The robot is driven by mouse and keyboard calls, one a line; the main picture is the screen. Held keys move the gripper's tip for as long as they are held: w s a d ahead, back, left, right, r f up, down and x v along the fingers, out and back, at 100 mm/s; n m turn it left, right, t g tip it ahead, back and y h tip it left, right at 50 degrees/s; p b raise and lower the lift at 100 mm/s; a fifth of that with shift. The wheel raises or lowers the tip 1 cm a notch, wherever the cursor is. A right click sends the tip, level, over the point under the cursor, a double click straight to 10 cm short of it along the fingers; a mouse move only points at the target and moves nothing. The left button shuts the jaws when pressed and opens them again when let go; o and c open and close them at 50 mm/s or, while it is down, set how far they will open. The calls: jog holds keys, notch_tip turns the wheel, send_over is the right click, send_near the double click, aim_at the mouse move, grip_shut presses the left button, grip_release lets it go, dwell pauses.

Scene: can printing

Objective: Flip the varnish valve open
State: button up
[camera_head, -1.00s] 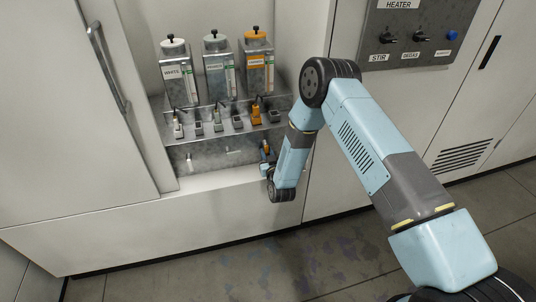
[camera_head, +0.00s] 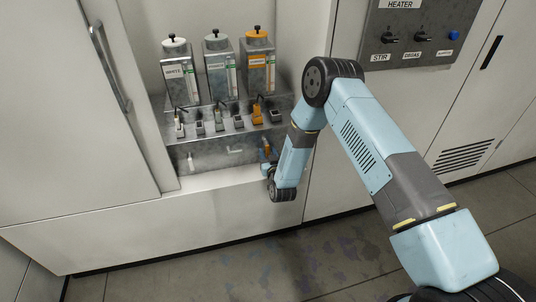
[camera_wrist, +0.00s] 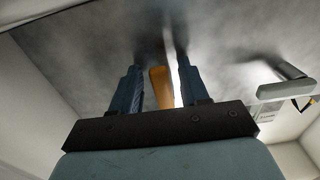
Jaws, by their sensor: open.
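The orange valve lever (camera_wrist: 160,88) stands between the two blue fingers of my gripper (camera_wrist: 160,85) in the wrist view. The fingers are open on either side of it, with a visible gap on the right; contact on the left is hard to tell. In the head view my gripper (camera_head: 265,163) is at the lower front of the dispenser, and the orange lever (camera_head: 267,147) shows just above it, small and partly hidden. An orange-capped, orange-labelled canister (camera_head: 258,64) stands above; its label is too small to read.
A white lever (camera_head: 190,161) and a pale, sideways-lying middle lever (camera_head: 234,151) are left of my gripper; a pale lever (camera_wrist: 285,88) shows at right in the wrist view. A metal shelf (camera_head: 160,127) with spouts overhangs. A white ledge (camera_head: 215,182) lies below.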

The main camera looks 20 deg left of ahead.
jog(key=shift+s, duration=0.1)
jog(key=v, duration=1.3)
jog(key=shift+s+d, duration=0.2)
jog(key=shift+d, duration=0.1)
jog(key=shift+s+f, duration=0.1)
jog(key=shift+f, duration=0.05)
